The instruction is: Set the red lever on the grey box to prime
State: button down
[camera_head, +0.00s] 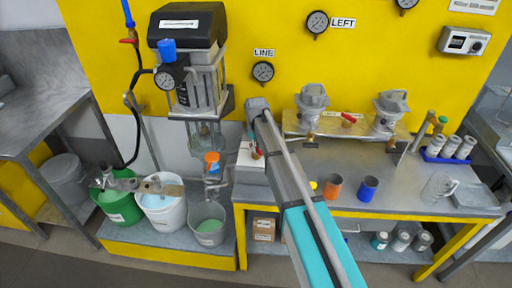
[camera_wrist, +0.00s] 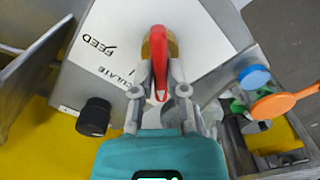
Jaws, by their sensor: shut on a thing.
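The red lever (camera_wrist: 161,50) is in the middle of the wrist view, over the white top plate (camera_wrist: 110,55) of the grey box. My gripper (camera_wrist: 160,88) is shut on the lever's lower end, one finger on each side. The lever points down the picture, past the printed words "FEED" and a partly covered "...CULATE". No prime mark is readable; the fingers cover part of the plate. In the head view the grey box (camera_head: 248,166) stands at the bench's left end, with the lever beside my arm, which hides the gripper.
A black knob (camera_wrist: 94,117) sits left of my fingers. A blue cap (camera_wrist: 254,77) and an orange handle (camera_wrist: 286,103) lie close on the right. In the head view, orange (camera_head: 332,187) and blue (camera_head: 368,188) cups stand right of my arm.

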jog(key=c, duration=0.7)
grip_release()
jog(key=shift+o, duration=0.2)
jog(key=shift+m, duration=0.4)
jog(key=m, duration=0.8)
notch_tip(320, 180, up, 14)
jog(key=p, duration=1.4)
jog(key=s+d+f+b, duration=0.3)
jog(key=s+d, duration=1.7)
jog(key=s, duration=0.2)
jog(key=shift+d, duration=0.35)
